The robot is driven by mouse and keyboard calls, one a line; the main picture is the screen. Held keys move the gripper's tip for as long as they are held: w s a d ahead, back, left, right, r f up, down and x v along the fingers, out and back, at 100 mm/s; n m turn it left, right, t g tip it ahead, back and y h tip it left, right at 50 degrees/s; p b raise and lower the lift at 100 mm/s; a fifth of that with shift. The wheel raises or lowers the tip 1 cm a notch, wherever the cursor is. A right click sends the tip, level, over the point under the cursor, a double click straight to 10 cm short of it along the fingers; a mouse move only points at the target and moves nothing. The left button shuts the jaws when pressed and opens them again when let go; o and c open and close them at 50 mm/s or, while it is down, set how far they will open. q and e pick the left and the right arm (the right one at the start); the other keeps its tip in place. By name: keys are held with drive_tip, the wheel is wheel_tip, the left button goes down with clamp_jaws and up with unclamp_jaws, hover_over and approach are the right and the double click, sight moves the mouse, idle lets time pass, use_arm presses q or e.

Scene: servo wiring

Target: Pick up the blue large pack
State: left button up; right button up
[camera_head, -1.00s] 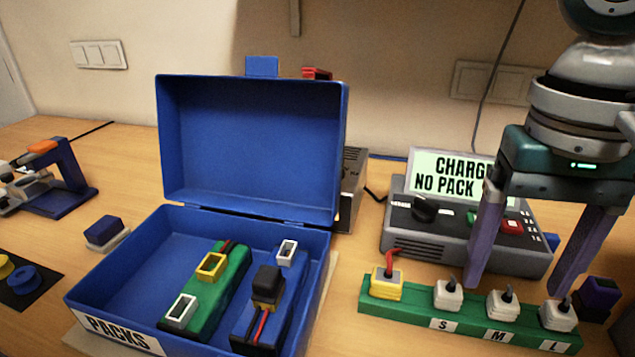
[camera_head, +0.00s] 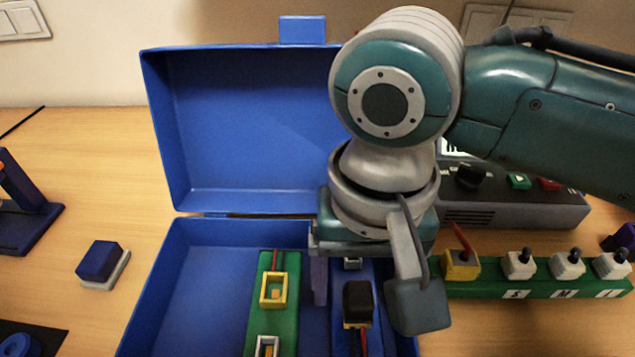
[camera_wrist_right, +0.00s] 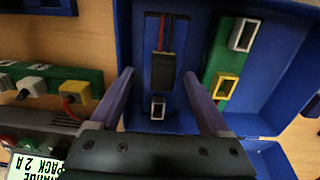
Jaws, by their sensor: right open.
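The blue large pack (camera_head: 374,271) lies in the right part of the open blue case (camera_head: 183,275). A black plug (camera_head: 357,302) with red and black wires sits on it. In the right wrist view the pack (camera_wrist_right: 177,101) runs between my right gripper's fingers, with its white-rimmed socket close to my palm. My right gripper (camera_head: 350,292) is open and above the pack, pointing down. One finger shows left of the pack in the head view; the other is hidden behind the wrist camera. Whether the fingers touch the pack I cannot tell. My left gripper is not in view.
A green pack (camera_head: 262,315) lies left of the blue one in the case. The raised lid (camera_head: 240,120) stands behind. A green rack (camera_head: 480,284) with several plugs and the charger (camera_head: 530,208) are at right. A small blue block (camera_head: 99,261) sits on the table at left.

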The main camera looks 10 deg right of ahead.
wheel_tip(320, 180, down, 3)
drive_tip(key=shift+w+r, duration=0.1)
drive_tip(key=shift+r, duration=0.1)
drive_tip(key=shift+d+f+b, duration=0.35)
drive_tip(key=shift+f, duration=0.1)
drive_tip(key=shift+c, duration=1)
drive_tip(key=shift+a, duration=0.2)
drive_tip(key=shift+c, duration=0.7)
drive_tip(key=shift+a+r, duration=0.2)
drive_tip(key=shift+r, duration=0.15)
clamp_jaws()
drive_tip(key=shift+w+r, duration=0.1)
